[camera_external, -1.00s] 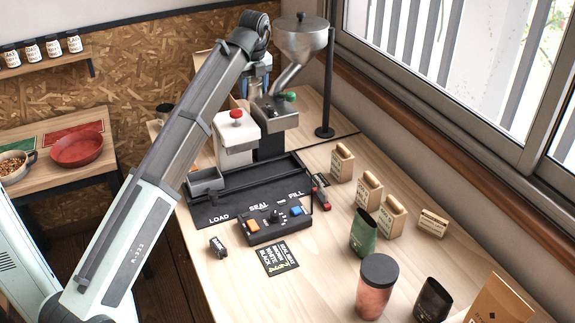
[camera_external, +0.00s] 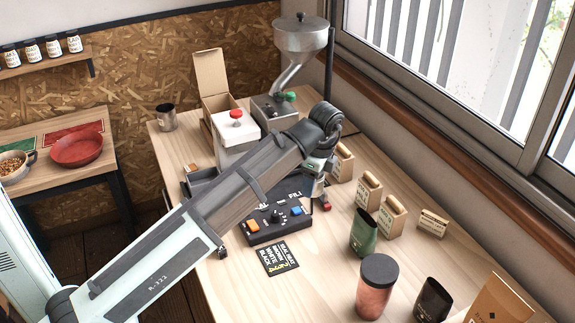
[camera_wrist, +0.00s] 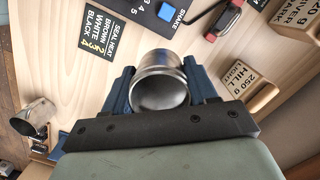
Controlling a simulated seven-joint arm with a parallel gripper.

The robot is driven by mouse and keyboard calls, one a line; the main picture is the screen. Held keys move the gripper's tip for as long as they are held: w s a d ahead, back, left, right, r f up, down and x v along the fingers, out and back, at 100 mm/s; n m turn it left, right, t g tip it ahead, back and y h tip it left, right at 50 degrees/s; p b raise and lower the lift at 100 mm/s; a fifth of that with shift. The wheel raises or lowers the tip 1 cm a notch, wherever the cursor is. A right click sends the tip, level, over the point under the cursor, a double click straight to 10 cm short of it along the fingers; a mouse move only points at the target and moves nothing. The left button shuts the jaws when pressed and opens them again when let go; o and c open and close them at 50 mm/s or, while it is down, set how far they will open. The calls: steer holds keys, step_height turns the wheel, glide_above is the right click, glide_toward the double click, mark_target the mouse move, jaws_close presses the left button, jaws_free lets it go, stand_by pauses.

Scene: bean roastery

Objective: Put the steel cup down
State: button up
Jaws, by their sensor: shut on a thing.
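A shiny steel cup (camera_wrist: 160,85) sits between the blue fingers of my gripper (camera_wrist: 162,88) in the wrist view, its round rim facing the camera. The fingers are shut on its sides. In the outside view my gripper (camera_external: 318,178) is beside the right end of the control box, left of the paper bags. The held cup is largely hidden there. I cannot tell whether its base touches anything.
The control box (camera_external: 275,220) and black card (camera_external: 281,259) lie left of and in front of my gripper. Paper bags (camera_external: 368,190), a green container (camera_external: 363,233) and a lidded copper jar (camera_external: 377,287) stand to the right. The front table around the card is clear.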

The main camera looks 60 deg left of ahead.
steer(key=s+d+f+n, duration=0.2)
steer(key=d+f, duration=0.2)
steer(key=d, duration=0.4)
steer(key=s+d+f+n, duration=0.3)
steer(key=d+f, duration=0.2)
steer(key=d, duration=0.3)
step_height(320, 180, up, 3)
steer(key=m, duration=1.2)
glide_above(338, 223)
steer(key=shift+m+t, duration=0.3)
steer(key=shift+t, duration=0.1)
steer(key=shift+d+f, duration=0.15)
steer(key=shift+f, duration=2.25)
steer(key=shift+d+f, duration=0.1)
steer(key=shift+f, duration=2.3)
steer(key=o, duration=1.1)
steer(key=shift+f, duration=0.1)
